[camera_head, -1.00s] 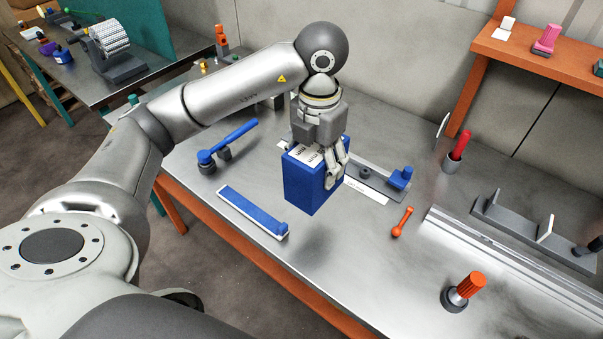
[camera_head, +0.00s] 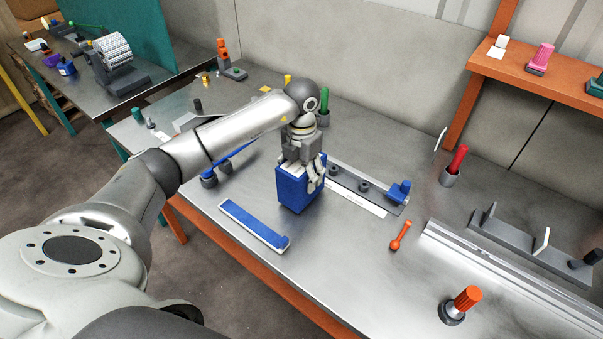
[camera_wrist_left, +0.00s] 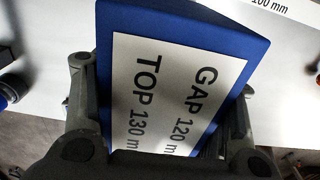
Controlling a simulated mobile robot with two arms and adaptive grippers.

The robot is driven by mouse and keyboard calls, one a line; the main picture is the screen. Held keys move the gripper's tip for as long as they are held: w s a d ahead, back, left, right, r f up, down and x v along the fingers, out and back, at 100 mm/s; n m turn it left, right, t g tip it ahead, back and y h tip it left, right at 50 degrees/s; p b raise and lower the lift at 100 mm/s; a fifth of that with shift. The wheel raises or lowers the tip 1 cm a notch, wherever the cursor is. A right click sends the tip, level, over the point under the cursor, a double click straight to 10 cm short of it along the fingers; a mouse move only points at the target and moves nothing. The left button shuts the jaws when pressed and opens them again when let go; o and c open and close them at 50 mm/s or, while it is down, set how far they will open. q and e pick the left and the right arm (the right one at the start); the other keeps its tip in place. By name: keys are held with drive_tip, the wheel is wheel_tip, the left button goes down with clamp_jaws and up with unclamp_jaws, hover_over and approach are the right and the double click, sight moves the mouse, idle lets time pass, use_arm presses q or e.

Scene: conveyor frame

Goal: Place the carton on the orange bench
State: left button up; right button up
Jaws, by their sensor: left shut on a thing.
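The carton (camera_head: 296,191) is a blue box with a white printed label on top. My left gripper (camera_head: 302,168) is shut on the carton from above, with fingers on its sides. In the left wrist view the carton (camera_wrist_left: 185,12) fills the middle, its label reading "GAP 120" and "TOP 130", between the two fingers. The carton is upright, at or just above the steel top of the orange-framed bench (camera_head: 350,245); I cannot tell whether its base touches. My right gripper is not in view.
A grey rail with a blue block (camera_head: 398,192) lies behind right. An orange-handled tool (camera_head: 400,236), a red-handled tool (camera_head: 457,160) and an orange knob (camera_head: 466,298) stand or lie right. Bare steel lies in front.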

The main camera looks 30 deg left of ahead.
use_arm(q)
drive_tip(key=shift+f, duration=0.5)
drive_tip(key=shift+f, duration=0.15)
drive_tip(key=o, duration=1)
drive_tip(key=shift+r, duration=0.3)
wheel_tip(320, 180, up, 12)
drive_tip(key=shift+f+b, duration=0.1)
drive_tip(key=shift+b, duration=0.95)
